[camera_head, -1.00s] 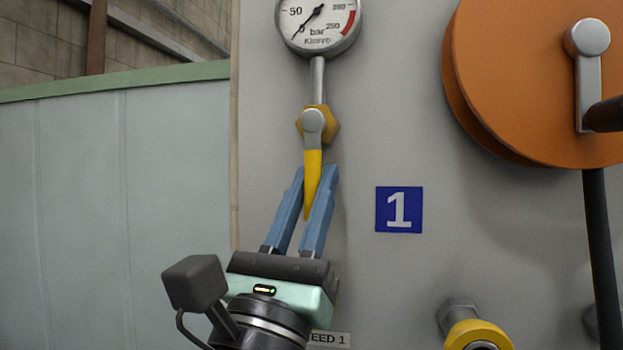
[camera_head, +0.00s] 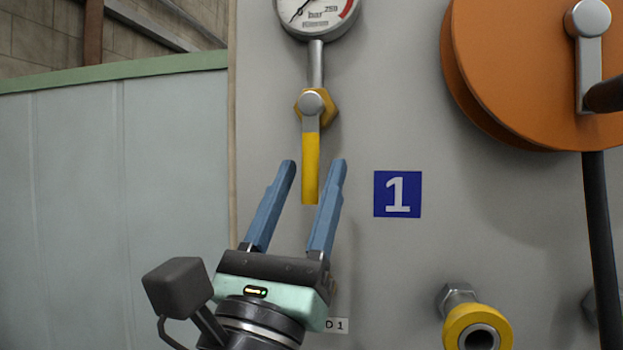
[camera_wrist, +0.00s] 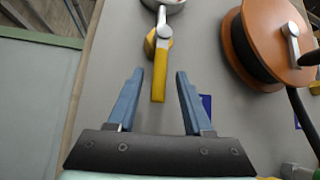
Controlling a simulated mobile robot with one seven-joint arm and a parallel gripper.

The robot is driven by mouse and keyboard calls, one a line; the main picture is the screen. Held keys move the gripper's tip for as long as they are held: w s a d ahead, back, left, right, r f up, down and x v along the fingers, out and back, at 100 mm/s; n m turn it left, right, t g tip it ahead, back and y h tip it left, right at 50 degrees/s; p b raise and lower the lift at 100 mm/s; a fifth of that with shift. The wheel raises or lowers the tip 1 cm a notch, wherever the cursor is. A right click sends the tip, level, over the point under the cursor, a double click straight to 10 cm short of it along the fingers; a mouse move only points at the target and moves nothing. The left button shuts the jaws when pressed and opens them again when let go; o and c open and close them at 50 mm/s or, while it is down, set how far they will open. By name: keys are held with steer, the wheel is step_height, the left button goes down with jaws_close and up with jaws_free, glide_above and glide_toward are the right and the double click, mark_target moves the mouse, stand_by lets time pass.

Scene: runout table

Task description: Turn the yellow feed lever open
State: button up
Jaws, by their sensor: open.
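The yellow feed lever (camera_head: 310,168) hangs straight down from its silver pivot and brass hex fitting (camera_head: 325,108), below the pressure gauge (camera_head: 318,14). It also shows in the wrist view (camera_wrist: 158,80). My gripper (camera_head: 317,166) is open, with one blue finger on each side of the lever's lower end in the picture. Wall shows between the lever and both fingers, and neither appears to touch it. In the wrist view my gripper (camera_wrist: 157,74) also stands open, with the lever's tip between the finger ends.
A blue plate marked 1 (camera_head: 397,194) is on the grey panel right of the lever. An orange reel (camera_head: 520,80) with a crank and black hose (camera_head: 598,240) is further right. A yellow-ringed port (camera_head: 478,325) sticks out at lower right. A small label is partly hidden behind my gripper.

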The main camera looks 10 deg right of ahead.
steer(key=b+v, duration=0.5)
steer(key=v, duration=0.6)
steer(key=shift+s+f, duration=0.1)
steer(key=shift+f, duration=0.05)
